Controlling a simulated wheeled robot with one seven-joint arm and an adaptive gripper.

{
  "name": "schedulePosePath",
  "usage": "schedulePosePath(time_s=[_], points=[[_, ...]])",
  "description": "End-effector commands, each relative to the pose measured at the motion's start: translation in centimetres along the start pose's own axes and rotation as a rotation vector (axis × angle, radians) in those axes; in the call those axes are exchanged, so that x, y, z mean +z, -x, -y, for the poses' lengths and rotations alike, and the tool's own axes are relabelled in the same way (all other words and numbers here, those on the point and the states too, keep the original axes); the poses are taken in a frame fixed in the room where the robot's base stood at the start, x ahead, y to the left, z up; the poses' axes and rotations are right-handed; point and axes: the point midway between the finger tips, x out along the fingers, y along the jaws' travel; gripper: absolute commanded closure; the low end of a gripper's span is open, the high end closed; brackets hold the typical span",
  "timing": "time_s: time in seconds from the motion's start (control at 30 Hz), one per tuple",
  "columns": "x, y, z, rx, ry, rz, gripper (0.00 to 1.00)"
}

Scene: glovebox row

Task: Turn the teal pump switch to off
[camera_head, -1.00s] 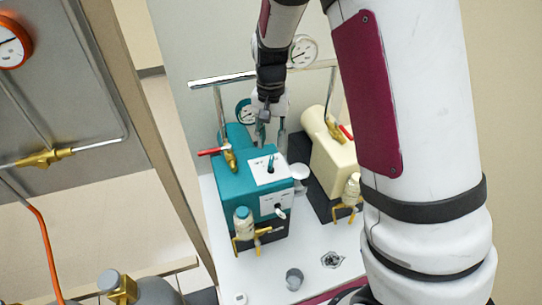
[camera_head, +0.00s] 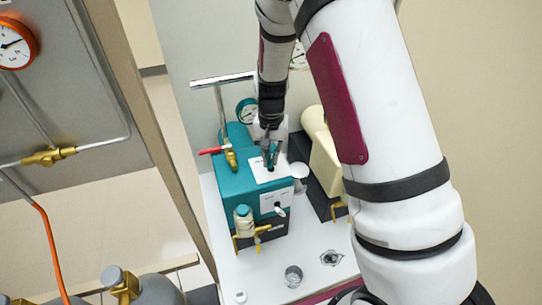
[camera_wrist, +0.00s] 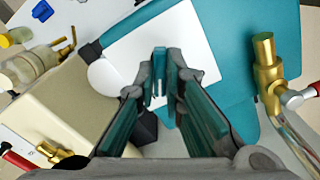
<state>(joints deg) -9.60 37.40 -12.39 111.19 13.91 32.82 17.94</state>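The teal pump (camera_head: 240,186) stands on the white bench top, with a white switch plate (camera_head: 264,177) on its upper face. The teal switch lever (camera_wrist: 158,76) rises from this plate in the wrist view. My gripper (camera_head: 271,158) points down at the plate with its fingers apart. In the wrist view my gripper (camera_wrist: 160,82) has one fingertip on each side of the lever, with a narrow gap. I cannot tell whether they touch it. The fingers hide most of the lever in the head view.
A cream pump (camera_head: 325,155) stands close on the right. A brass valve with a red handle (camera_head: 209,151) is at the teal pump's left. A second small lever (camera_head: 279,210) is on its front. A metal rail (camera_head: 222,79) crosses behind. The bench front holds a small cup (camera_head: 293,275).

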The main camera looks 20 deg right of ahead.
Motion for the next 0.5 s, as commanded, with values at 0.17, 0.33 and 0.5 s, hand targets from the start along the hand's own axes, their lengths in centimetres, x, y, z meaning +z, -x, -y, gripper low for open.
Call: schedulePosePath(time_s=[0.17,0.33,0.5], points=[[0.0,0.01,0.0,0.0,0.0,0.0,1.0],[-0.03,0.02,-0.01,0.0,0.017,0.0,1.0],[-0.06,0.03,0.0,-0.001,0.082,-0.001,1.0]])
